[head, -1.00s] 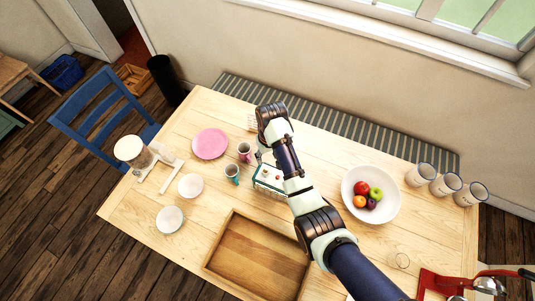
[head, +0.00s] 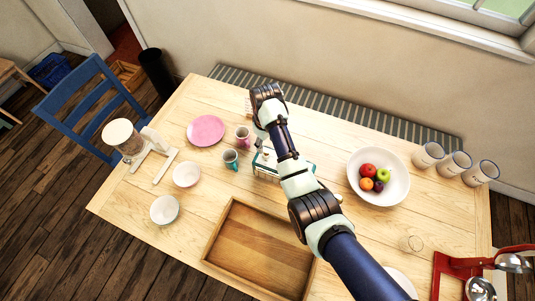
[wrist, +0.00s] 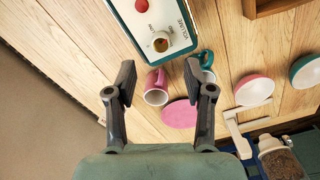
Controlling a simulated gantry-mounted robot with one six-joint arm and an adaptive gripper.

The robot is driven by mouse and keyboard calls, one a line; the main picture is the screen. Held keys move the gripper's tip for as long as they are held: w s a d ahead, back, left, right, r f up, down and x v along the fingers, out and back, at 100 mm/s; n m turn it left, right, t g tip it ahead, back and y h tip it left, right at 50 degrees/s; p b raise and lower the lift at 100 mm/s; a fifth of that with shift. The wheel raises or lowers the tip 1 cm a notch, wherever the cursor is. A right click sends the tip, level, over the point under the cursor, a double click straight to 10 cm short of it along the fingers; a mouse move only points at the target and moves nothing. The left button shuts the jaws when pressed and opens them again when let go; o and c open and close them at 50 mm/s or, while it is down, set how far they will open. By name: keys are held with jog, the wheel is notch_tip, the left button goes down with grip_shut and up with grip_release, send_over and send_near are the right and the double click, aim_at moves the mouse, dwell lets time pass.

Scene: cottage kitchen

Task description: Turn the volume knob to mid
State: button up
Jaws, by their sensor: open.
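The volume panel (wrist: 178,18) is the light face of a teal-edged box, at the top of the wrist view. Its round pale knob (wrist: 161,43) has an olive-gold centre and sits near the printed words LOW, MID and VOLUME. I cannot tell which mark it points to. A red round part (wrist: 142,5) sits further along the panel. My gripper (wrist: 159,80) is open and empty, its fingers apart, with the knob beyond the fingertips and not between them. In the head view, my arm partly hides the teal box (head: 264,164).
Beside the box stand a pink mug (head: 242,136) and a teal mug (head: 230,159). A pink plate (head: 206,130) lies to the left. A wooden tray (head: 212,245) is in front, and a white fruit bowl (head: 354,172) is to the right. Bare table lies between tray and small bowls.

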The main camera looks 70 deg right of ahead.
aim_at(266, 153)
notch_tip(266, 153, down, 7)
jog(key=shift+r+b, duration=0.15)
jog(key=shift+b, duration=0.45)
